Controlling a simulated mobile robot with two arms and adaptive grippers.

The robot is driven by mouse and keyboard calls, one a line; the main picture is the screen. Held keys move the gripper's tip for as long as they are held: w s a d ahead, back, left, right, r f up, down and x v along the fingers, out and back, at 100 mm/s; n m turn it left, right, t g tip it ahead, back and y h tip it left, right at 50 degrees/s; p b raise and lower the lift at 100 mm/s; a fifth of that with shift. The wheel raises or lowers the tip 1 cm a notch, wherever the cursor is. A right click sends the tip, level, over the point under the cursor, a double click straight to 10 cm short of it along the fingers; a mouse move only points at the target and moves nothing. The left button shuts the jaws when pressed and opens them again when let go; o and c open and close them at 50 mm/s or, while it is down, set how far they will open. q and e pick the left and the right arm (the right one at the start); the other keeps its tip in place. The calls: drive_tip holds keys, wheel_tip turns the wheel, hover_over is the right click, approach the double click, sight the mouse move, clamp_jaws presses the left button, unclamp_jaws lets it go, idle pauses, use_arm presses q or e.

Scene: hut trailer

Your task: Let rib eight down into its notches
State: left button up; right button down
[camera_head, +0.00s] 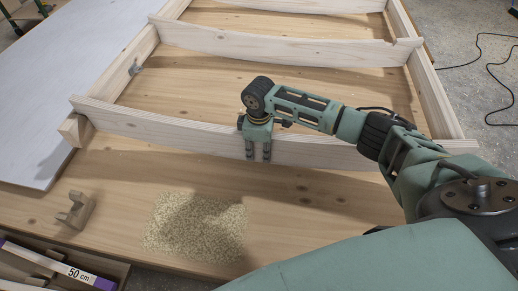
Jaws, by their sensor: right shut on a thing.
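The near rib (180,127), a long pale wooden board with a curved edge, spans the frame crosswise. My right gripper (258,155) is shut on it near its middle, with the fingers pointing down over its near face. The rib's left end overhangs the left side rail (125,72); the rail's end block (75,130) shows just below it. Its right end reaches past the right side rail (432,95). The notches under the near rib are hidden, so I cannot tell how deep it sits. My left gripper is out of view.
Another rib (290,50) crosses the frame farther back. On the wooden board lie a small wooden block (76,210) and a patch of pale granules (197,227). A "50 cm" strip (62,268) lies front left. A white panel (65,80) covers the left. A black cable lies on the floor at right.

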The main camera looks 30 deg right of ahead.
drive_tip(key=shift+w+f, duration=0.1)
drive_tip(key=shift+f, duration=0.45)
idle(1.0)
drive_tip(key=c, duration=1.4)
unclamp_jaws()
drive_tip(key=shift+s+f, duration=0.25)
wheel_tip(320, 180, up, 12)
drive_tip(key=shift+w+r, duration=0.15)
